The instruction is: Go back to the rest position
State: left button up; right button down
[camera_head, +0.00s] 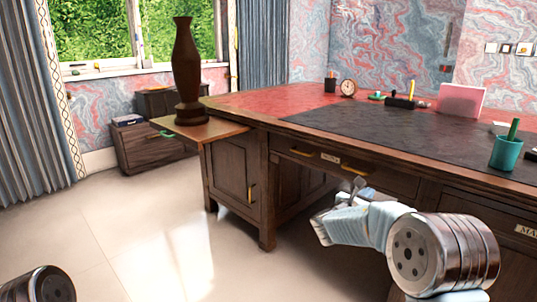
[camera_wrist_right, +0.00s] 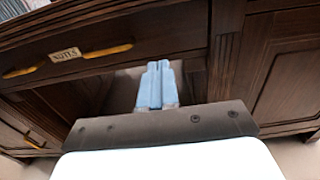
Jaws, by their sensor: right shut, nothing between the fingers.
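My right gripper (camera_head: 322,228) is at the lower right of the head view, in front of the desk and below the level of its top. In the right wrist view its blue fingers (camera_wrist_right: 157,84) are together with nothing between them, facing the dark space under the drawer. The fingers look clear of the wood, but the exact gap is hard to tell. Of my left arm, only a round metal joint (camera_head: 45,285) shows at the lower left of the head view. My left gripper is out of view.
The wooden desk (camera_head: 235,170) has drawers with yellow handles; a drawer labelled NOTES (camera_wrist_right: 66,54) is near the right gripper. A dark vase (camera_head: 187,75) stands on the desk's side leaf. A teal cup (camera_head: 505,153) stands near the right edge. The floor (camera_head: 130,240) at left is clear.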

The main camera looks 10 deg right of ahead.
jog(key=s+a+f+m+g+y, duration=0.1)
jog(key=s+f+g+y, duration=0.1)
jog(key=f, duration=0.6)
jog(key=s+a+f+m+g+y, duration=0.1)
jog(key=s+a+f+g+y, duration=0.1)
jog(key=f, duration=0.6)
jog(key=s+a+f+m+g+y+p, duration=0.1)
jog(key=s+a+f+m+g+y, duration=0.2)
jog(key=s+f, duration=0.4)
jog(key=s+a+f+m+g+y+p, duration=0.15)
jog(key=s+a+f+y, duration=0.35)
jog(key=f, duration=0.5)
jog(key=s+a+f+m+y, duration=0.3)
jog(key=s+a+m, duration=0.5)
jog(key=s+m, duration=0.1)
jog(key=s+a+f+m+g+y+p, duration=0.1)
jog(key=s+a+f+m+y, duration=0.2)
jog(key=s+a+m, duration=0.5)
jog(key=s+f+m, duration=0.1)
jog(key=m, duration=0.2)
jog(key=shift+s+f+m, duration=0.15)
jog(key=shift+s+m, duration=0.2)
jog(key=shift+s, duration=0.05)
jog(key=shift+g, duration=0.25)
